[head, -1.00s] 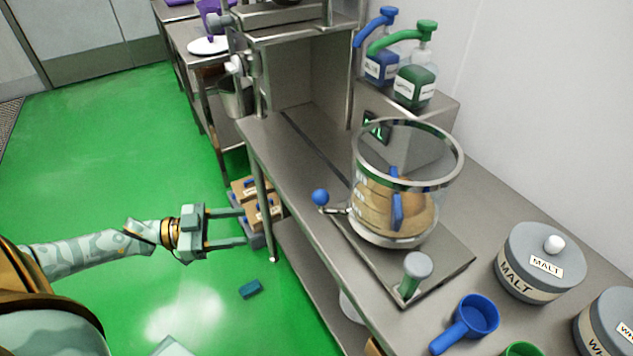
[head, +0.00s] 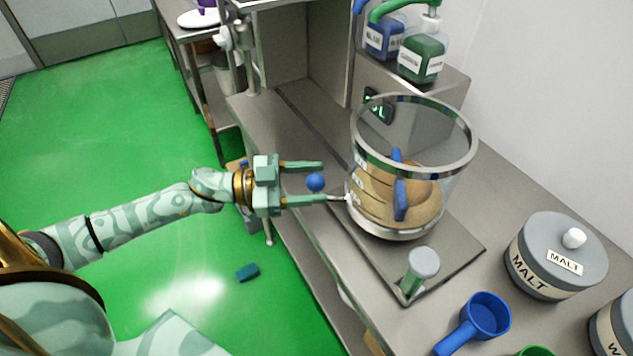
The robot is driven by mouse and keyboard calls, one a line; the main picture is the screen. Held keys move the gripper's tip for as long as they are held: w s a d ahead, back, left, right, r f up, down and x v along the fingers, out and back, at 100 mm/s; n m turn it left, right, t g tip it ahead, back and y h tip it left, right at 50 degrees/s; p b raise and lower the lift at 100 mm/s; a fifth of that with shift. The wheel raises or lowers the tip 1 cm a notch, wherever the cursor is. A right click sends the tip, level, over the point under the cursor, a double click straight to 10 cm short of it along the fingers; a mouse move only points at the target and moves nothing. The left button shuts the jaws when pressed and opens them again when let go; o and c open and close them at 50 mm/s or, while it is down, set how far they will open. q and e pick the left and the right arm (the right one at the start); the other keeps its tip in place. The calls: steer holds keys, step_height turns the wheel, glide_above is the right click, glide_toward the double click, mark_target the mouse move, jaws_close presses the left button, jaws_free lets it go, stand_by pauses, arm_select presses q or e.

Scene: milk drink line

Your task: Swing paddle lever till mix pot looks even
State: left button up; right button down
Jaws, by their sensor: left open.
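The mix pot (head: 366,137) is a clear vessel with a metal rim, standing on a steel base plate on the bench. Tan mix (head: 421,193) lies in its lower part, with a blue paddle (head: 400,199) in it. The paddle lever ends in a blue ball knob (head: 316,183) left of the pot. My left gripper (head: 334,182) is open at the lever, its two fingers above and below the blue knob in the picture. I cannot tell whether a finger touches the lever. My right gripper is not in view.
A blue scoop (head: 485,315) and a malt canister (head: 556,254) are on the bench at right. Pump bottles (head: 423,55) stand behind. A teal block (head: 247,273) lies on the green floor.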

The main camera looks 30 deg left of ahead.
arm_select(q)
steer(key=shift+w+d, duration=0.3)
steer(key=shift+d, duration=0.15)
